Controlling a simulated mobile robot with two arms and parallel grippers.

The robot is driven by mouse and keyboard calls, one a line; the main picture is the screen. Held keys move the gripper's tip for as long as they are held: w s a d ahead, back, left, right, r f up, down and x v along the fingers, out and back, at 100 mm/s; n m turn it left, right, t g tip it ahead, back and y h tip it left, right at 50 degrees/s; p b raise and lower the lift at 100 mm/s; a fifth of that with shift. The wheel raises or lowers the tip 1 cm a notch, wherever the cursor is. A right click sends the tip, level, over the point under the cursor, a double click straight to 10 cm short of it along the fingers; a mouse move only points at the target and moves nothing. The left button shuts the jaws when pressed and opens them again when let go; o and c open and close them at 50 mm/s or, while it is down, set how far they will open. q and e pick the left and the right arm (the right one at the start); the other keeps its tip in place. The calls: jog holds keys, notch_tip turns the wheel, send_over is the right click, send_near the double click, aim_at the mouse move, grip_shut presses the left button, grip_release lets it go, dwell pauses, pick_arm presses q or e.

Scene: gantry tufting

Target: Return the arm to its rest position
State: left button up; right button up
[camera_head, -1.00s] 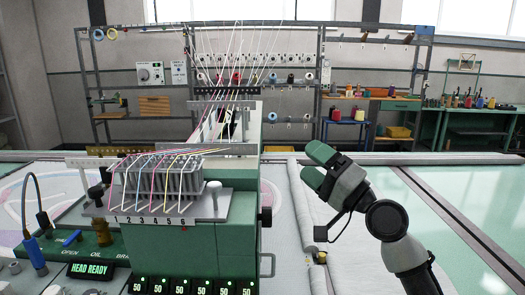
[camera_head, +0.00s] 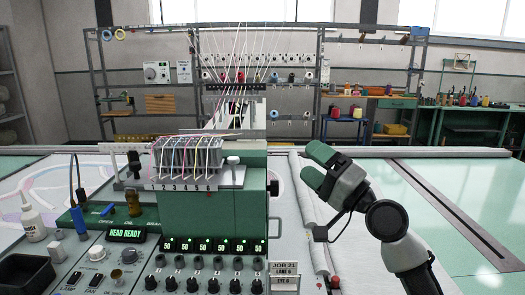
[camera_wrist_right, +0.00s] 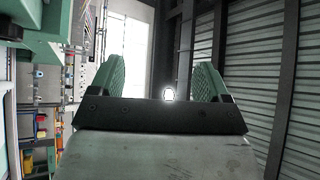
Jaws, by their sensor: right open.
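My right arm comes in from the lower right in the head view, bent up, with its gripper (camera_head: 315,165) raised. The two green fingers are apart with nothing between them. In the right wrist view the fingers (camera_wrist_right: 155,82) stand apart on either side, with only wall and a bright opening behind. The gripper shows just right of the green tufting head (camera_head: 216,210), apart from it in the picture. My left gripper is not in view.
The threaded needle block (camera_head: 188,158) sits on the tufting head. A control panel (camera_head: 105,270) with knobs fills the lower left, beside a white bottle (camera_head: 33,222). A white roll (camera_head: 310,215) lies behind my right arm. Thread racks (camera_head: 270,75) stand at the back.

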jog(key=s+f+n+g+h, duration=0.3)
jog(key=s+f, duration=0.4)
jog(key=f, duration=0.8)
jog(key=s+f+n+g+h, duration=0.15)
jog(key=s+f+h, duration=0.4)
jog(key=f, duration=0.85)
jog(key=s+d+f+g+h, duration=0.2)
jog(key=s+d+f+h, duration=0.15)
jog(key=s, duration=0.35)
jog(key=s+d+f+g+h, duration=0.2)
jog(key=s+d+f, duration=0.15)
jog(key=s, duration=0.45)
jog(key=s+d+f+g+h, duration=0.2)
jog(key=s+d+f+h, duration=0.1)
jog(key=s+f, duration=0.3)
jog(key=s+f+n+g+b, duration=0.15)
jog(key=f+b, duration=0.25)
jog(key=f, duration=1.3)
jog(key=s+f+g+b, duration=0.1)
jog(key=s+f+b, duration=0.15)
jog(key=f, duration=1.45)
jog(key=s+d+f+b, duration=0.3)
jog(key=s+f+b, duration=0.2)
jog(key=s+f, duration=1)
notch_tip(320, 180, down, 4)
jog(key=shift+d+r+g, duration=0.2)
jog(key=shift+r+g, duration=0.05)
jog(key=shift+g, duration=0.05)
